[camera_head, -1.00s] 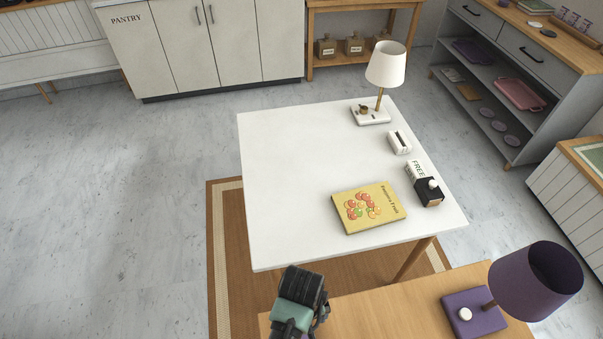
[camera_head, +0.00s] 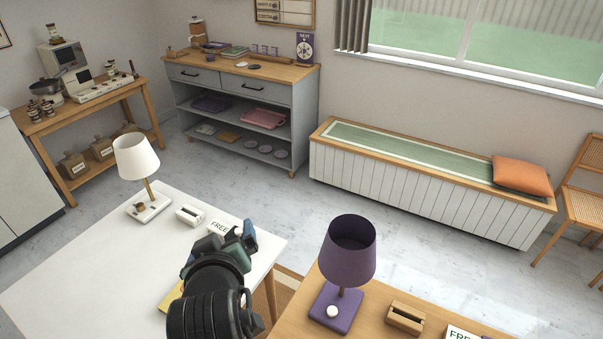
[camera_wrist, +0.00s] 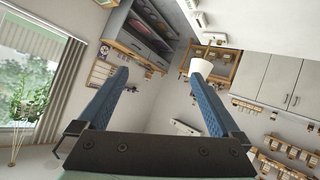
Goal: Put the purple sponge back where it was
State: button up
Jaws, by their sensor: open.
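I cannot make out a purple sponge in either view. My gripper (camera_head: 236,230) is raised over the white table (camera_head: 70,270) in the head view. In the wrist view my gripper (camera_wrist: 158,73) is open, with its two blue-padded fingers wide apart and nothing between them. The wrist view is tilted and looks out over the room. My arm hides part of the white table and most of the yellow book (camera_head: 170,297).
A purple lamp (camera_head: 350,255) and a wooden holder (camera_head: 405,317) stand on the near wooden table. A white lamp (camera_head: 136,158) and a white holder (camera_head: 189,215) stand on the white table. A grey sideboard (camera_head: 240,125) with trays and a window bench (camera_head: 410,195) stand behind, with open floor between.

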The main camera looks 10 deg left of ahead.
jog(key=w+d+r+m+t, duration=0.1)
jog(key=d+r+t, duration=0.2)
jog(key=r, duration=0.6)
jog(key=w+d+r+m+t, duration=0.1)
jog(key=d+r+m+t, duration=0.15)
jog(key=r, duration=0.65)
jog(key=s+d+r+m+t+h, duration=0.1)
jog(key=s+d+r+t, duration=0.2)
jog(key=r, duration=0.5)
jog(key=s+d+r+m+t+h, duration=0.1)
jog(key=s+d+r+t, duration=0.3)
jog(key=r, duration=0.5)
jog(key=s+d+r+m+t+h, duration=0.2)
jog(key=s+d+r, duration=0.3)
jog(key=r, duration=0.4)
jog(key=shift+s+r+t, duration=0.15)
jog(key=shift+s+t, duration=0.4)
jog(key=shift+t, duration=0.2)
jog(key=shift+a, duration=0.1)
